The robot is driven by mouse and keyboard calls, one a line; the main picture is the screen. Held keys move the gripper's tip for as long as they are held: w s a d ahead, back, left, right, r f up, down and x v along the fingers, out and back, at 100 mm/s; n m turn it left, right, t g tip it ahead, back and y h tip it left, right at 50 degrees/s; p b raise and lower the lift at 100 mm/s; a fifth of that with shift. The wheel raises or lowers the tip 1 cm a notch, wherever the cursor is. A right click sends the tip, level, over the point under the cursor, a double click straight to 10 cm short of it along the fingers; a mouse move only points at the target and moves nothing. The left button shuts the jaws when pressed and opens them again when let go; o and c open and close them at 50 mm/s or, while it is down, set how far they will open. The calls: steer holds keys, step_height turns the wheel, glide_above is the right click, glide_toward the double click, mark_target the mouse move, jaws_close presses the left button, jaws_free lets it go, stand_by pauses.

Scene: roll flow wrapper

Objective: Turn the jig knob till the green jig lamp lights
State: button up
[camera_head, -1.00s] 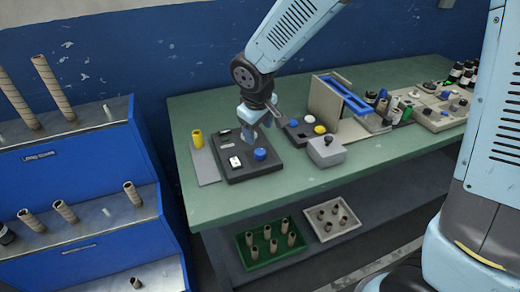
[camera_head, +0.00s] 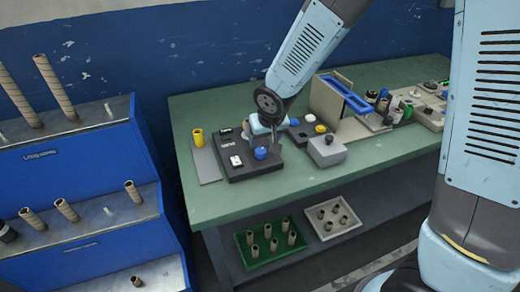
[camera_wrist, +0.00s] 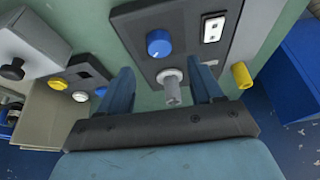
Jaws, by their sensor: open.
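A dark panel (camera_head: 236,172) lies on the green bench. It carries a round blue knob (camera_head: 261,153) and a white rocker switch (camera_head: 236,161). In the wrist view the blue knob (camera_wrist: 158,44) sits just beyond my fingertips, and a light grey cylindrical piece (camera_wrist: 172,90) stands between my fingers. I cannot tell which of these is the jig knob. My gripper (camera_wrist: 160,70) is open, with its fingers apart on either side of the grey piece; whether they touch it is unclear. In the head view it hangs over the panel's right side.
A yellow cup (camera_head: 198,138) stands left of the panel. To the right are a grey box with a dark knob (camera_head: 327,152), a small button panel (camera_head: 303,133) and a blue-framed machine (camera_head: 347,96). The bench's front edge is clear.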

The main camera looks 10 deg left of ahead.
mark_target(261, 151)
steer(key=shift+x, duration=3.75)
steer(key=shift+c, duration=0.4)
steer(key=c, duration=0.9)
steer(key=shift+c, duration=0.2)
steer(key=shift+n+y, duration=0.3)
steer(key=shift+n, duration=0.5)
steer(key=o, duration=1)
steer(key=shift+r, duration=0.1)
steer(key=shift+v, duration=6.75)
